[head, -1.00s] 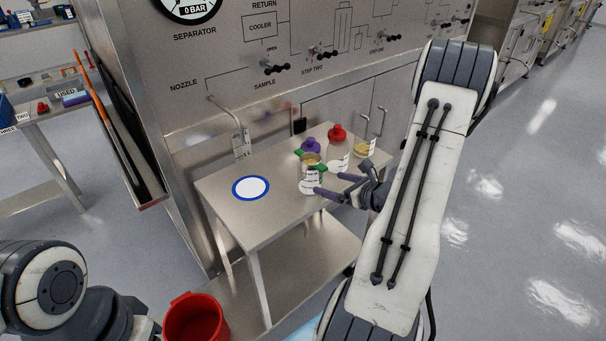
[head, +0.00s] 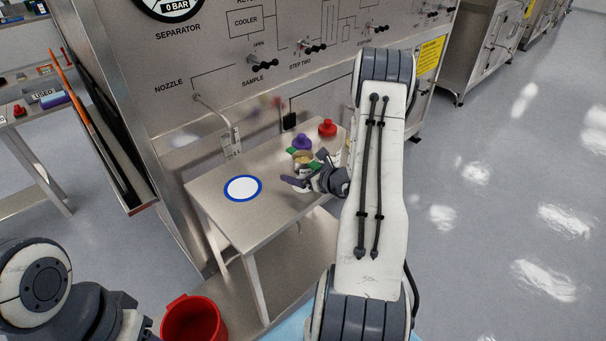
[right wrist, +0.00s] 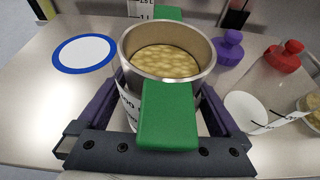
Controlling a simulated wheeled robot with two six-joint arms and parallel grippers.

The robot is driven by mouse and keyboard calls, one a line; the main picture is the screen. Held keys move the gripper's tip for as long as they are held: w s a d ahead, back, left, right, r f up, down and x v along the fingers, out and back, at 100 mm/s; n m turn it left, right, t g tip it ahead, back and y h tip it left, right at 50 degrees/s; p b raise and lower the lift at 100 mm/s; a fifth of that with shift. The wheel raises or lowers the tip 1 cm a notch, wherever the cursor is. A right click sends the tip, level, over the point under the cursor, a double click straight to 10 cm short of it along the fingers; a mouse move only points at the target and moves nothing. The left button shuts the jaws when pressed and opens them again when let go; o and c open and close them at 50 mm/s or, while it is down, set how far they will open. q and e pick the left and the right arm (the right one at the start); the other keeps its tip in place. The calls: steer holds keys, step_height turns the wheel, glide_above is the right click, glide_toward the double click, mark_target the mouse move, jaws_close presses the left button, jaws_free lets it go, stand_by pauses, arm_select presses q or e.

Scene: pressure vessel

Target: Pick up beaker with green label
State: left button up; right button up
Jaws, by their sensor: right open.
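The beaker (head: 304,162) is a metal-rimmed cup with yellowish contents and green blocks on its sides, standing on the small steel table. In the right wrist view the beaker (right wrist: 168,58) fills the middle, with a green block on its near side and another on its far side. My right gripper (right wrist: 163,92) is open, with a purple finger on each side of the beaker. Whether the fingers touch it is unclear. In the head view my right gripper (head: 300,184) is at the beaker's near side and hides its lower part. My left gripper is out of view.
Behind the beaker stand a purple-capped vessel (head: 302,142) and a red-capped vessel (head: 327,128). A blue-rimmed white disc (head: 243,188) lies on the open left part of the steel table (head: 215,188). A red bucket (head: 192,322) is below.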

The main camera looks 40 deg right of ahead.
steer(key=shift+w+f, duration=0.25)
steer(key=shift+w, duration=0.4)
steer(key=c, duration=1.1)
steer(key=shift+r, duration=0.1)
